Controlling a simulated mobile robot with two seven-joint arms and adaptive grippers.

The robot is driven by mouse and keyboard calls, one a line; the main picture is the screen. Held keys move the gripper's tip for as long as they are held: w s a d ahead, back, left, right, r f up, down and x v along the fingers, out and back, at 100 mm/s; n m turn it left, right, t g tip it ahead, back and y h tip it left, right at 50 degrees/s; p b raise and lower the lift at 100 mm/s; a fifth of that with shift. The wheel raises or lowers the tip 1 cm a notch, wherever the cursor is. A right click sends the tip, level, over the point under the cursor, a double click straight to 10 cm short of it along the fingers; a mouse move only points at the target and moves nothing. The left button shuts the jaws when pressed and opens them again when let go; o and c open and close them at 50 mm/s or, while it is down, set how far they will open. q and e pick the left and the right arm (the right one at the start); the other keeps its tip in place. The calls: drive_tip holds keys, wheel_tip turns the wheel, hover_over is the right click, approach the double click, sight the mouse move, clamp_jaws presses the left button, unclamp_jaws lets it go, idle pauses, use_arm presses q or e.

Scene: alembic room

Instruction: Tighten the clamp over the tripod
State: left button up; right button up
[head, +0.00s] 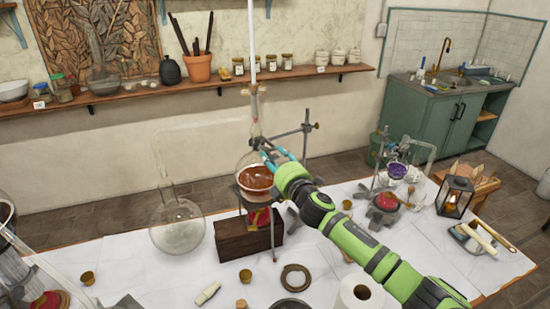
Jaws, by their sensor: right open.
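A flask (254,182) with reddish-brown liquid and a tall neck sits on a dark tripod (240,207), with something red and yellow under it. A metal stand rod (305,145) rises behind and to the right. A clamp arm (288,134) with a brass-coloured knob (315,126) reaches from the rod toward the flask's neck. My right gripper (267,153), with teal fingers, is open beside the flask's neck, just below the clamp arm. Whether it touches the glass or clamp I cannot tell. The clamp's jaws are partly hidden. My left gripper is out of view.
A brown wooden block (236,239) stands in front of the tripod. On the right are a flask with purple contents (398,172), a lantern (455,196) and a paper roll (357,296).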

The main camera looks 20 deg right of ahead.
clamp_jaws()
drive_tip(key=shift+m, duration=0.8)
unclamp_jaws()
drive_tip(key=s+d, duration=0.1)
drive_tip(key=s, duration=1.1)
drive_tip(key=shift+d, duration=0.35)
